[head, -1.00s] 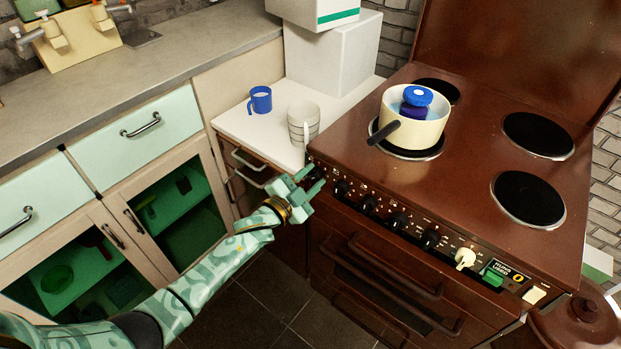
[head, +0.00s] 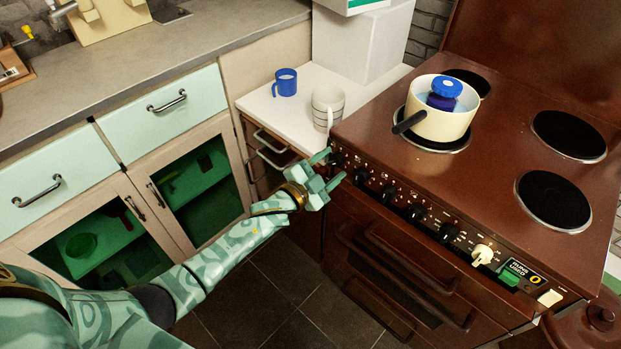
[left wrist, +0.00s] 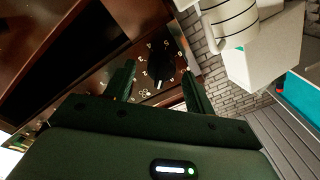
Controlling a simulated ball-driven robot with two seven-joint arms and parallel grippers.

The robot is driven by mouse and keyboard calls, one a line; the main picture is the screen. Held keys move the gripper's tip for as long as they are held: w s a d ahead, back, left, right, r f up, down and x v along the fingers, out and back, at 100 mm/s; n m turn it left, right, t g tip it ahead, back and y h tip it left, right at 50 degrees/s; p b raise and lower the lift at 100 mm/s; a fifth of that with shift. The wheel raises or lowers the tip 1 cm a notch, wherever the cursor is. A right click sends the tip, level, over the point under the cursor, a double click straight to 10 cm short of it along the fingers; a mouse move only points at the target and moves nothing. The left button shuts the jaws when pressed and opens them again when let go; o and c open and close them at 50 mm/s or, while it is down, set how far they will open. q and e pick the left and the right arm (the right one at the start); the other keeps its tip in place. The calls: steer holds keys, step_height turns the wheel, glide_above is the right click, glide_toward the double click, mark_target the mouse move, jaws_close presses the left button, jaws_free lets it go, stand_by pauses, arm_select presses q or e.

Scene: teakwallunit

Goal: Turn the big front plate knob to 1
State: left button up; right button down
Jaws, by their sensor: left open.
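The brown stove (head: 470,150) has several black knobs in a row on its front panel, with white markings around them. My left gripper (head: 331,166) is open at the left end of that panel, in front of the leftmost knob (head: 337,159). In the left wrist view, the open fingers (left wrist: 159,75) stand on either side of a black knob (left wrist: 158,62) with white numbers around it. Contact cannot be told. Which knob is for the big front plate cannot be read from the labels. My right gripper is out of view.
A cream pot (head: 440,118) with a blue-lidded thing in it stands on the front left plate, its dark handle pointing left. A striped mug (head: 326,106) and a blue mug (head: 285,82) stand on the white counter. Oven handles (head: 405,275) stick out below the panel.

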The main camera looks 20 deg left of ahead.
arm_select(q)
steer(key=p+v, duration=0.3)
steer(key=v, duration=1.2)
steer(key=shift+s+p, duration=0.25)
steer(key=shift+p, duration=0.1)
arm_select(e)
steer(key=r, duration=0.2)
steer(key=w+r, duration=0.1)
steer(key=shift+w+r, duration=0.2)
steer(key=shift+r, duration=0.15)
arm_select(q)
steer(key=shift+a, duration=0.15)
